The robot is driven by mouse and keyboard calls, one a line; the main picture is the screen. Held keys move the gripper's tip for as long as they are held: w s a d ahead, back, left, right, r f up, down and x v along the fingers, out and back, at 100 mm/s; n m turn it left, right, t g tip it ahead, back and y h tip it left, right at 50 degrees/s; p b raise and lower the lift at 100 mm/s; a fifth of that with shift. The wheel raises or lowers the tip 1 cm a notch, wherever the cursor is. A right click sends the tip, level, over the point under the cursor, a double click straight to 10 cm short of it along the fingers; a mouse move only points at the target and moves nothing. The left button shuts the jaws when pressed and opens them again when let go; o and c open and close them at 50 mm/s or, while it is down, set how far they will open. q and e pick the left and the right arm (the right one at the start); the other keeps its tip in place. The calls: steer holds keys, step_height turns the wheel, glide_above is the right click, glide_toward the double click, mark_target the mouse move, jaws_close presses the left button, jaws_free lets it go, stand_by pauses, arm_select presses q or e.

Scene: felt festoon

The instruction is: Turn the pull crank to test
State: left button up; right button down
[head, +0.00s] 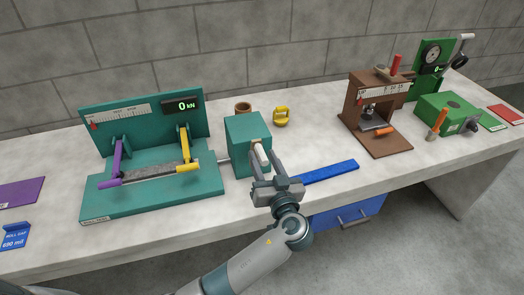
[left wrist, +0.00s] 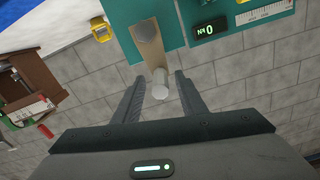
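The teal pull tester (head: 150,203) stands at the left of the bench, its display (head: 183,106) reading 0 kN. A grey strip (head: 155,170) spans its purple clamp (head: 118,160) and yellow clamp (head: 185,150). The teal crank box (head: 247,130) stands to its right. The crank arm (left wrist: 147,42) and its pale round handle (left wrist: 161,83) show in the left wrist view; the handle (head: 260,154) also shows in the head view. My left gripper (head: 270,172) is open, with the handle between its fingers; contact cannot be told. My right gripper is out of view.
A blue bar (head: 328,172) lies right of my left gripper. A yellow weight-like piece (head: 281,117) and brown cup (head: 243,107) stand behind. A brown press (head: 375,115) and green machine (head: 450,115) stand farther right. A blue drawer (head: 345,214) is below the bench's front edge.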

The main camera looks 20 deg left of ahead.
arm_select(q)
steer(key=shift+x, duration=0.8)
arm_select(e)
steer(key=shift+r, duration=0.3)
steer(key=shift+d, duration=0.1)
arm_select(q)
jaws_close()
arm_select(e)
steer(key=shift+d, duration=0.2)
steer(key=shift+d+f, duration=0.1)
